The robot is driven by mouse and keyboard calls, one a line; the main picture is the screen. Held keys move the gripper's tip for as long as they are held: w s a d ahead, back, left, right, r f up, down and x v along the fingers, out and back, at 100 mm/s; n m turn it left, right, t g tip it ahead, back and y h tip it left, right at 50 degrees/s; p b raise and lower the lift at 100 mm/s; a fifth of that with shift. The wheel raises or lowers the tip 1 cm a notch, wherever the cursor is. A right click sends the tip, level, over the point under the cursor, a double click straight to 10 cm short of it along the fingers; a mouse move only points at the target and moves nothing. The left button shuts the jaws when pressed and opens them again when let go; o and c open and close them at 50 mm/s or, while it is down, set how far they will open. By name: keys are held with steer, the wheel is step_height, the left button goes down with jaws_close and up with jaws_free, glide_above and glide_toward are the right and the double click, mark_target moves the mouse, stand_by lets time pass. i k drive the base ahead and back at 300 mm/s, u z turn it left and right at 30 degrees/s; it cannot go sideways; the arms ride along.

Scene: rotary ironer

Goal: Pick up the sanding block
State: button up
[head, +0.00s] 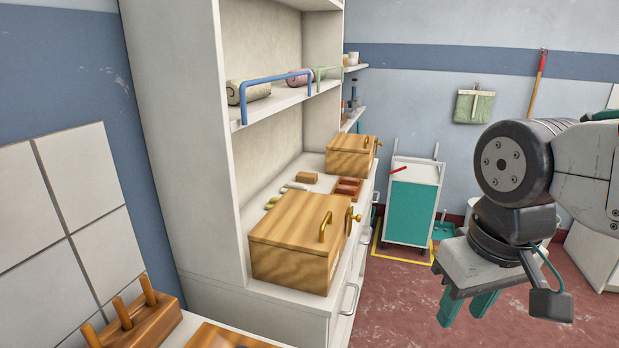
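A small orange-brown block (307,177), which looks like the sanding block, lies on the white counter of the shelf unit, between two wooden boxes. Its whole top and near side show. My gripper (467,304) hangs at the right of the head view, over the red floor and well to the right of the counter. Its green fingers point down with a gap between them, and nothing shows in the gap. It is far from the block.
A wooden box (300,240) with a brass handle stands in front of the block, another wooden box (352,155) behind. A reddish tray (348,188) lies right of the block, small light items (296,187) nearby. A teal cart (412,208) stands beyond open floor.

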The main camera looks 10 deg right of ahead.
mark_target(302, 177)
steer(key=k, duration=1.3)
steer(key=z, duration=0.7)
steer(key=i, duration=1.15)
steer(key=z, duration=0.7)
steer(key=i, duration=1.6)
steer(key=u, duration=0.7)
steer(key=i, duration=0.85)
steer(key=u, duration=1.45)
steer(key=i, duration=0.55)
steer(key=u, duration=0.5)
